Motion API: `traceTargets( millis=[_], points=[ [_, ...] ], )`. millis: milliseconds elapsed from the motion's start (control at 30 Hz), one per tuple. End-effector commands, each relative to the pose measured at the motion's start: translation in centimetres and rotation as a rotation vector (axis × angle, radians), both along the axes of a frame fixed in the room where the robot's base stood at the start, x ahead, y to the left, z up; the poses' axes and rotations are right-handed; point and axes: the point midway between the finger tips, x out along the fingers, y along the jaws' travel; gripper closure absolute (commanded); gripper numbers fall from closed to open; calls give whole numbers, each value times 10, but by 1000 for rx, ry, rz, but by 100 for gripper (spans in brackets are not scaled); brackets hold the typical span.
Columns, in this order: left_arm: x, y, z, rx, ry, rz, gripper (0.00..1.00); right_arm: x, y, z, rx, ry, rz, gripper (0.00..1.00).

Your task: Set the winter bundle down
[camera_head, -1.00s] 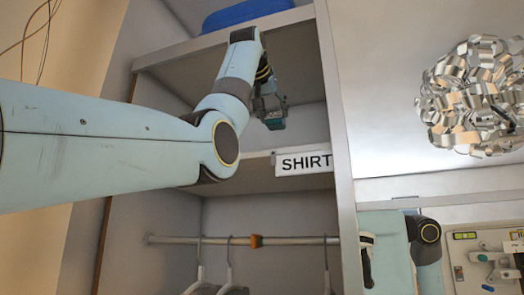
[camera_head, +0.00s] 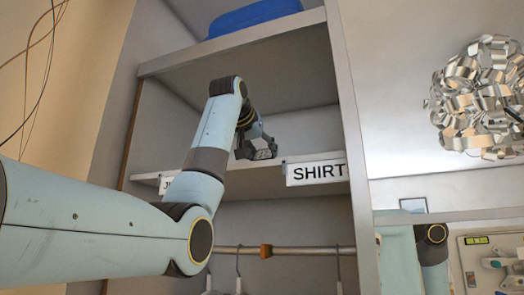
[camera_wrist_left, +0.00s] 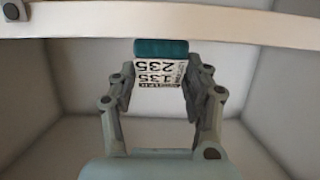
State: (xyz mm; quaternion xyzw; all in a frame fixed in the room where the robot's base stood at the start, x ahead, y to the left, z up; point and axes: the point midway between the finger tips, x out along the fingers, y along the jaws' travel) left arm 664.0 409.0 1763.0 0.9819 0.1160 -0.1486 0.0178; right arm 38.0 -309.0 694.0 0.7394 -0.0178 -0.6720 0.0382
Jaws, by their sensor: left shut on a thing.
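My left gripper (camera_head: 258,146) is inside the middle compartment of the wardrobe in the head view. It is low, close to the shelf board. In the left wrist view my gripper (camera_wrist_left: 160,88) is shut on a teal thing (camera_wrist_left: 160,48) with a white printed label, apparently the winter bundle. The bundle shows only in part between the fingers. Whether it touches the shelf cannot be told. The shelf edge bears a SHIRT label (camera_head: 318,173) to the right of the gripper, and another label (camera_head: 166,184) to the left, partly hidden by my arm. My right gripper is not in view.
A blue thing (camera_head: 252,16) lies on the top shelf. A hanging rod (camera_head: 300,251) with several hangers runs below the labelled shelf. The upright side panel (camera_head: 350,110) bounds the compartment on the right. A silver ribbon lamp (camera_head: 480,100) hangs farther right.

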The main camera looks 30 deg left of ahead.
Motion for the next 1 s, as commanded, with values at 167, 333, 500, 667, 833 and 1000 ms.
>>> traceTargets(
  millis=[167, 333, 500, 667, 833, 1000],
  points=[
    [0, 0, -4, 0, 0, 0, 49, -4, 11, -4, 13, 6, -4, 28],
    [0, 0, -4, 0, 0, 0, 28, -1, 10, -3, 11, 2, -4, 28],
    [0, 0, -3, 0, 0, 0, 28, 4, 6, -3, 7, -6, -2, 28],
    [0, 0, 3, 0, 0, -1, 28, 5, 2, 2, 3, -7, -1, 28],
    [-26, -7, 6, 0, -6, -1, 28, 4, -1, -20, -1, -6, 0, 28],
    [-63, -16, 17, 0, -6, -2, 28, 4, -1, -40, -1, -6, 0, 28]
  ],
)
